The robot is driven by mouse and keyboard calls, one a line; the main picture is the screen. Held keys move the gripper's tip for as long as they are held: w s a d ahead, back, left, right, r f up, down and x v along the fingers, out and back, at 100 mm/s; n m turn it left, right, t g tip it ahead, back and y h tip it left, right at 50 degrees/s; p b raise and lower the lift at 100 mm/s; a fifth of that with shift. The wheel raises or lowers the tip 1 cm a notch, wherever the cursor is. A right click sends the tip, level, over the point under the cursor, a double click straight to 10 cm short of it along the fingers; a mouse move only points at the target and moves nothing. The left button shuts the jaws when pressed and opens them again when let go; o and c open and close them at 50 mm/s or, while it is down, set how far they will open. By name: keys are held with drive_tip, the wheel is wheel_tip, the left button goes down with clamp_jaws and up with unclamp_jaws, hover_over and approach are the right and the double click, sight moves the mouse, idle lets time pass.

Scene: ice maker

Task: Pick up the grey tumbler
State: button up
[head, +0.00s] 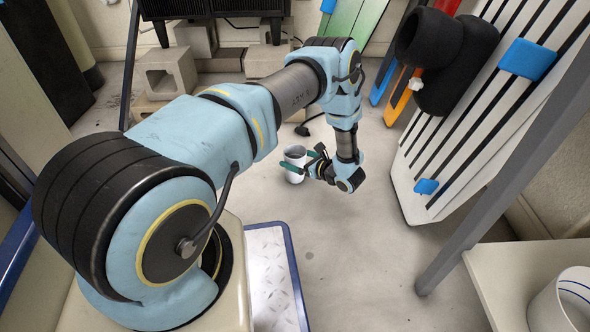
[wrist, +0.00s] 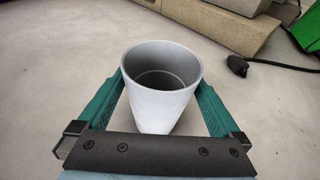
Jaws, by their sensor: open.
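The tumbler (head: 295,157) stands upright on the grey floor, with a pale grey-white outside and a grey inside. In the wrist view the tumbler (wrist: 160,105) is in the middle, its open mouth facing up and empty as far as I can see. My gripper (head: 298,162) is open, with one green finger on each side of the tumbler. In the wrist view my gripper (wrist: 160,90) has the fingers straddling the cup. I cannot tell whether either finger touches it. The lower part of the tumbler is hidden behind the dark gripper bar.
Concrete blocks (head: 172,72) stand at the back left under a black heater-like unit (head: 215,8). A black plug and cable (wrist: 238,65) lie on the floor behind the tumbler. A slatted white panel (head: 425,160) leans at the right. Floor in front is clear.

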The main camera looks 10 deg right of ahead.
sight(289, 156)
drive_tip(key=b+x, duration=0.1)
drive_tip(key=x, duration=0.2)
drive_tip(key=shift+f, duration=0.1)
drive_tip(key=shift+w+a, duration=0.15)
drive_tip(key=shift+w, duration=0.1)
drive_tip(key=c, duration=1)
